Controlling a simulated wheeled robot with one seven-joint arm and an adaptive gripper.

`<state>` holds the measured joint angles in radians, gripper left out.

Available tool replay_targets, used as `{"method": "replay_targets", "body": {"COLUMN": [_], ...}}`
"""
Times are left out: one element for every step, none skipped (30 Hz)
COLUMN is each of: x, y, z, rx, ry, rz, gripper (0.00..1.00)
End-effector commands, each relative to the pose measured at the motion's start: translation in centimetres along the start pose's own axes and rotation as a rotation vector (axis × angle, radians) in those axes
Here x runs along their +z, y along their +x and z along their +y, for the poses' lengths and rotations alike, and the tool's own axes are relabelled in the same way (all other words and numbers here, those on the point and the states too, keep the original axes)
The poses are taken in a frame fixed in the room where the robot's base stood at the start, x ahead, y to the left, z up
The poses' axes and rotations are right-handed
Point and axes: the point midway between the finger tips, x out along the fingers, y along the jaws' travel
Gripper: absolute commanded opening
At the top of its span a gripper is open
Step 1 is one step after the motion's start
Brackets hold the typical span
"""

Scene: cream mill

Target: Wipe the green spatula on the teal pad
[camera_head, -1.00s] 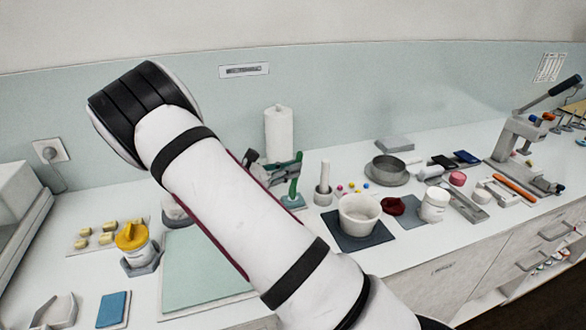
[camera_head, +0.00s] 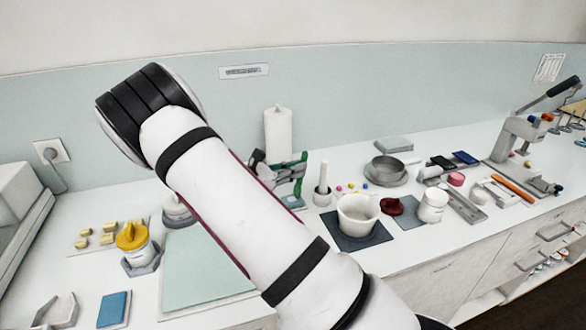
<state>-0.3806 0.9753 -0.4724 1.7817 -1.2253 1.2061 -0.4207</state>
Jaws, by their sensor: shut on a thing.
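My gripper (camera_head: 287,175) is shut on the green spatula (camera_head: 299,185), beyond my arm near the middle of the view. The spatula is held roughly upright, its lower end at the small teal pad (camera_head: 291,202) on the counter. I cannot tell whether it touches the pad. My white arm runs across the view and hides part of the counter. The fingers are small and partly covered by the spatula.
A paper towel roll (camera_head: 278,135) stands behind my gripper. To the right are a mortar with pestle (camera_head: 322,190) and a white pot (camera_head: 357,212) on a dark mat. A pale green board (camera_head: 200,275) lies at the left front, beside a yellow-lidded jar (camera_head: 133,240).

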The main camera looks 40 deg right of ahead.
Motion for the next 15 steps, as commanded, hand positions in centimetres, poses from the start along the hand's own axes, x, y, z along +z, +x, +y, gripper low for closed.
{"method": "replay_targets", "body": {"x": [0.0,0.0,0.2,0.3,0.5,0.7,0.9,1.1,1.4,1.6,1.8,2.0,2.2,2.4,2.7], "y": [0.0,0.0,0.0,0.0,-0.1,-0.1,-0.1,-0.1,-0.2,-0.2,-0.2,-0.2,-0.2,-0.3,-0.3], "z": [0.0,0.0,0.0,0.0,0.0,0.1,0.1,0.1,0.1,0.1,0.2,0.2,0.2,0.2,0.3], "rx": [0.0,0.0,0.0,0.0,0.0,0.0,0.0,0.0,0.0,0.0,0.0,0.0,0.0,0.001,0.001], "ry": [0.0,0.0,0.001,0.001,0.002,0.002,0.003,0.003,0.003,0.003,0.002,0.002,0.002,0.003,0.003], "rz": [0.0,0.0,0.001,0.001,0.001,0.001,0.001,0.001,0.001,0.001,0.001,0.001,0.001,0.001,0.001], "gripper": [0.0,0.0,0.0,0.0,0.0,0.0,0.0,0.0,0.0,0.0,0.0,0.0,0.0,0.0,0.0]}}
